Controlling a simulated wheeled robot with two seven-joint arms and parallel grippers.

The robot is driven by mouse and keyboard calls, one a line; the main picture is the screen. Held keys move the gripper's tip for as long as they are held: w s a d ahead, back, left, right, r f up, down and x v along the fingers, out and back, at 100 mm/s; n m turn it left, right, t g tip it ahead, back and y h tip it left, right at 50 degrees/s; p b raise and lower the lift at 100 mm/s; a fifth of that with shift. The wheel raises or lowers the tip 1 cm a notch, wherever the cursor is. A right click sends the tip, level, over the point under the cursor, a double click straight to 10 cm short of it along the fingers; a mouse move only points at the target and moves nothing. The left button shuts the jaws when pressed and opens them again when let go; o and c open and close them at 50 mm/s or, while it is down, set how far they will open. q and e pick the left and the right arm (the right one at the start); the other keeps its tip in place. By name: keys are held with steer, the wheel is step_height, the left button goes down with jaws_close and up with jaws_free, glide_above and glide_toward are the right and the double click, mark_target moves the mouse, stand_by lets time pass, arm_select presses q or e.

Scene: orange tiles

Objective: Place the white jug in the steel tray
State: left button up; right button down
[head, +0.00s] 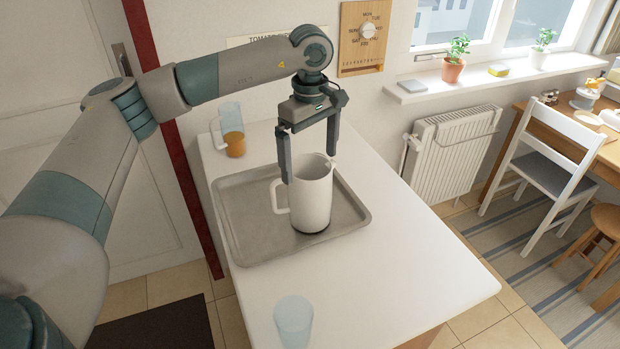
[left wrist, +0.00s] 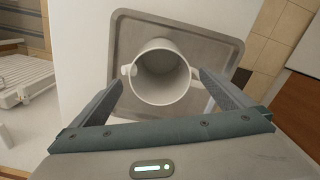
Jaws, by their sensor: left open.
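The white jug (head: 312,196) stands upright in the steel tray (head: 240,215), toward its right side, with its handle to the left in the head view. My left gripper (head: 308,168) is open above the jug, its fingers pointing down on either side of the rim. In the left wrist view the jug (left wrist: 161,76) shows its open, empty mouth between the two fingers (left wrist: 160,95), and the tray (left wrist: 200,30) lies beneath it. I cannot tell whether a finger touches the jug. My right gripper is not in view.
A glass mug with amber liquid (head: 234,143) stands at the table's back left. A pale blue glass (head: 293,320) stands near the front. The white table (head: 400,255) is clear to the right of the tray. A radiator (head: 450,152) and a white chair (head: 545,165) are beyond.

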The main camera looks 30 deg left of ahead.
arm_select(q)
step_height(320, 180, up, 5)
steer(key=shift+f+b, duration=0.2)
steer(key=shift+b, duration=0.35)
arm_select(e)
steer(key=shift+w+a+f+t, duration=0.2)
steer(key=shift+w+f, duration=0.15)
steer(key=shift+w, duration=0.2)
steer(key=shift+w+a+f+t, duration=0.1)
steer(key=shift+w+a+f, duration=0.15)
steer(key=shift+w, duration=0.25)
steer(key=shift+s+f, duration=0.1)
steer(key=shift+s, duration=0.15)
